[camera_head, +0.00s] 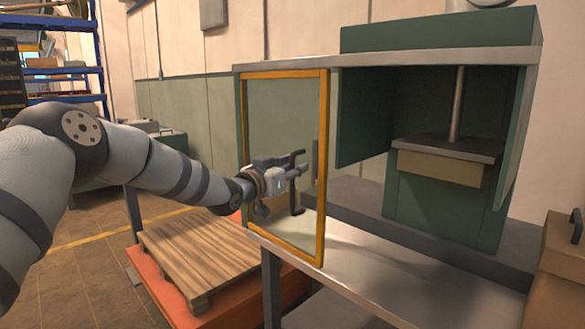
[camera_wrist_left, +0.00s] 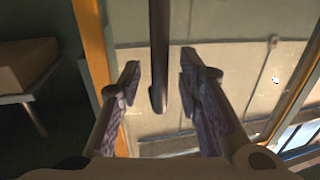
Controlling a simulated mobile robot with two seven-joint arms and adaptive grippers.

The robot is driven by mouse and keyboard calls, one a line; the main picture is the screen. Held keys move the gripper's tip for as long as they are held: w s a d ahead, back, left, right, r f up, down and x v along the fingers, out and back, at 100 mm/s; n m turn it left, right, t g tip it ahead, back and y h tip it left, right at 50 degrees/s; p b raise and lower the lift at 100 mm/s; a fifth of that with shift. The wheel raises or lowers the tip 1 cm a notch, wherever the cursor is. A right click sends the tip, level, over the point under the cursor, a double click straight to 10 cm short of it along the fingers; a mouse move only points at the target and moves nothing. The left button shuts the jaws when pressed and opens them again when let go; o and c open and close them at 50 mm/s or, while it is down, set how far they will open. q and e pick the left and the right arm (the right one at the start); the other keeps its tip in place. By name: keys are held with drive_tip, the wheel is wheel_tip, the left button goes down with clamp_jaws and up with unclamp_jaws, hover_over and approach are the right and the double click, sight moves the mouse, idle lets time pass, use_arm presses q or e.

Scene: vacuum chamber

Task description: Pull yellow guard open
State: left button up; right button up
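The yellow guard (camera_head: 323,120) is a yellow-framed clear panel at the left of the green machine's front. The machine's opening to its right is uncovered. A dark handle (camera_head: 296,200) stands upright on the panel. My left gripper (camera_head: 297,172) is at the handle. In the left wrist view, the left gripper (camera_wrist_left: 160,64) has its fingers apart, with the dark handle (camera_wrist_left: 159,50) between them and gaps on both sides. The guard's frame (camera_wrist_left: 92,45) also shows there. My right gripper is in neither view.
The green press (camera_head: 445,200) stands on a metal table (camera_head: 440,290). A wooden pallet (camera_head: 200,250) lies on an orange base at the lower left. A brown box (camera_head: 560,270) is at the right edge. Blue shelving (camera_head: 65,25) stands at the back left.

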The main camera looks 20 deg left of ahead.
use_arm(q)
drive_tip(key=s+a, duration=0.1)
drive_tip(key=s, duration=1.1)
drive_tip(key=shift+a, duration=0.4)
